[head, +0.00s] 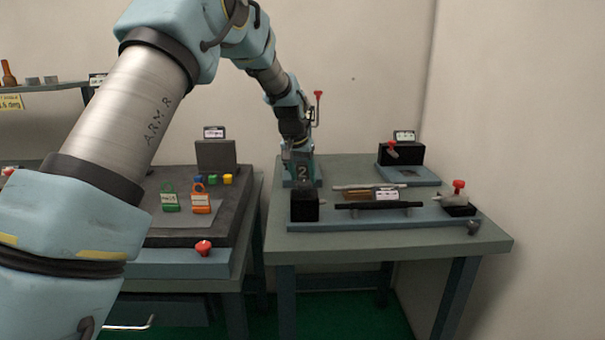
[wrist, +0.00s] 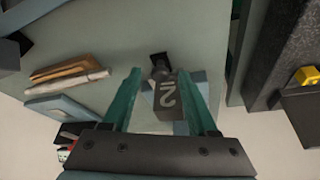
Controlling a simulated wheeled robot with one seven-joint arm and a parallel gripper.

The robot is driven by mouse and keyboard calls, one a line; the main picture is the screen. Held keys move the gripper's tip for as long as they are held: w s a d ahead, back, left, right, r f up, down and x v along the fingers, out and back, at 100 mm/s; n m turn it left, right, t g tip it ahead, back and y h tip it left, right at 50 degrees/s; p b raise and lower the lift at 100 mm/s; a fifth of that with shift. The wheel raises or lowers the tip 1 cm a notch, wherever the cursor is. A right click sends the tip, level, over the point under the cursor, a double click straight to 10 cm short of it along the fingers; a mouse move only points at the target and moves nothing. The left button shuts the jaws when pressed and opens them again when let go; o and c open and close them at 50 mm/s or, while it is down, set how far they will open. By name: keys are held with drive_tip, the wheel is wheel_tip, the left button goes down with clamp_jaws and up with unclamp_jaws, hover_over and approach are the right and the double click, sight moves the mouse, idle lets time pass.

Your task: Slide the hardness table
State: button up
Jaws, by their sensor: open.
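My gripper (wrist: 160,75) points down over the back left of the right workbench, with its two green fingers apart. A dark grey block marked "2" (wrist: 167,98) shows between the fingers in the wrist view; I cannot tell whether they touch it. The block (head: 303,173) also shows in the head view, under my wrist. A blue-grey base lies under or beside it, partly hidden. No part is labelled as the hardness table. At the back right, a black unit with a small display and red knob (head: 401,153) stands on a blue plate (head: 410,175).
A long blue rail fixture (head: 350,222) with black blocks and a red knob (head: 459,185) runs along the bench front. Thin rods (head: 370,188) lie behind it. A red-knobbed lever (head: 319,95) rises beside my wrist. The left bench holds coloured tagged items (head: 201,203).

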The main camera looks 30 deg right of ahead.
clamp_jaws()
idle(0.5)
idle(0.9)
